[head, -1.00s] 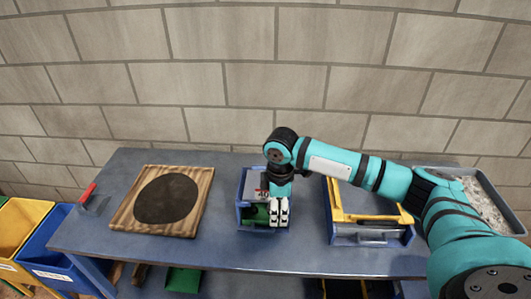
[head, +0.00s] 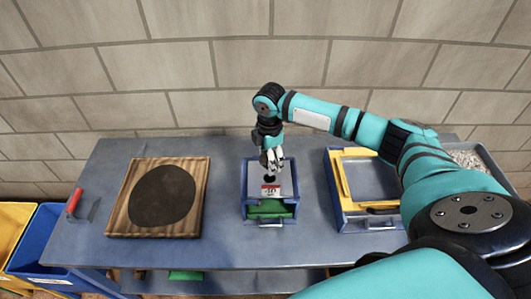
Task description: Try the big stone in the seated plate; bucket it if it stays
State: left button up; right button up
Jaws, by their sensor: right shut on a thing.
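A grey plate (head: 287,182) with a red-and-white label (head: 270,190) is seated in the top of a blue box (head: 248,206) near the middle of the table. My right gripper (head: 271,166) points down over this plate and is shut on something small. A dark shape (head: 271,179) shows just under its fingertips. I cannot tell whether it is the stone or an opening in the plate. No big stone shows clearly elsewhere. My left gripper is out of view.
A green tray (head: 268,208) sits low in the box. A blue-yellow frame (head: 340,180) and gravel tray (head: 468,157) stand right. Blue (head: 45,241) and yellow (head: 14,222) buckets are far left.

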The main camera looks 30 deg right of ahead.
jog(key=shift+s+r, duration=0.3)
jog(key=shift+s, duration=0.25)
jog(key=shift+w, duration=0.2)
jog(key=shift+w+f+p, duration=0.1)
jog(key=shift+w+p, duration=0.1)
jog(key=shift+p, duration=0.45)
jog(key=shift+f+b, duration=0.4)
jog(key=shift+f, duration=0.1)
jog(key=shift+s+f, duration=0.1)
jog(key=shift+f, duration=0.15)
jog(key=shift+f+b, duration=0.3)
jog(key=shift+f, duration=0.05)
jog(key=shift+f+b, duration=0.8)
jog(key=shift+f, duration=1.05)
jog(key=o, duration=1.5)
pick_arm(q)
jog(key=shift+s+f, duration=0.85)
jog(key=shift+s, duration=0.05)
pick_arm(e)
jog(key=shift+o, duration=0.2)
